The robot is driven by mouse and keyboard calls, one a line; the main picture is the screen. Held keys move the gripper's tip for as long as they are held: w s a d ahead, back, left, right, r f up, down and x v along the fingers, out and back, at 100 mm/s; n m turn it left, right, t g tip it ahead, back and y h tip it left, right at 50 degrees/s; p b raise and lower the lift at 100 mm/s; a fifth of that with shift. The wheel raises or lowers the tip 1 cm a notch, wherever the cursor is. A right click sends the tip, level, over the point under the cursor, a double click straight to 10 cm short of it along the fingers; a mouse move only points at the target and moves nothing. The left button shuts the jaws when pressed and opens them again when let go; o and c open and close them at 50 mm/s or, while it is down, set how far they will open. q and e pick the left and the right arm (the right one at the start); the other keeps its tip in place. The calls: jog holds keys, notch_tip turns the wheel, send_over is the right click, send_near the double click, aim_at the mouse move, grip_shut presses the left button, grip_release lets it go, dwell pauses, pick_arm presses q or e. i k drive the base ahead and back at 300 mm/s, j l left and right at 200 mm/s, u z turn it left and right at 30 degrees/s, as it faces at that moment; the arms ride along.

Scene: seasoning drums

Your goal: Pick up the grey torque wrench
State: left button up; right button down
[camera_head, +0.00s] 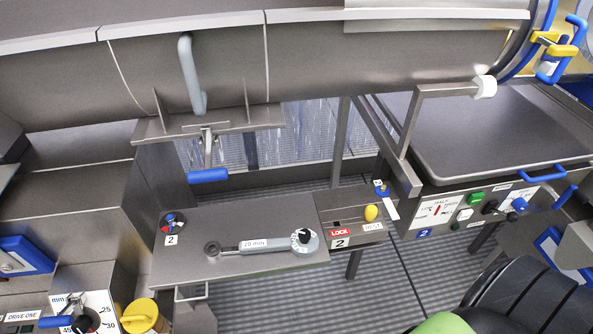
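The grey torque wrench (235,248) lies flat on a grey metal shelf (190,260) in the middle of the head view. Its ring end is at the left. Its shaft has a white "20 mm" label, and its right end is a round light-grey head with a black knob. Nothing is touching it from above. Neither my left nor my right gripper shows in this view.
A small panel (350,200) with a yellow knob (371,213) and a red LOCK label adjoins the shelf's right. A blue-ended lever (208,176) hangs above the shelf. A rounded black shape (530,300) with green fills the lower right. A yellow cap (140,314) stands lower left.

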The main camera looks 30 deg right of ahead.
aim_at(308, 250)
jog(key=z, duration=0.7)
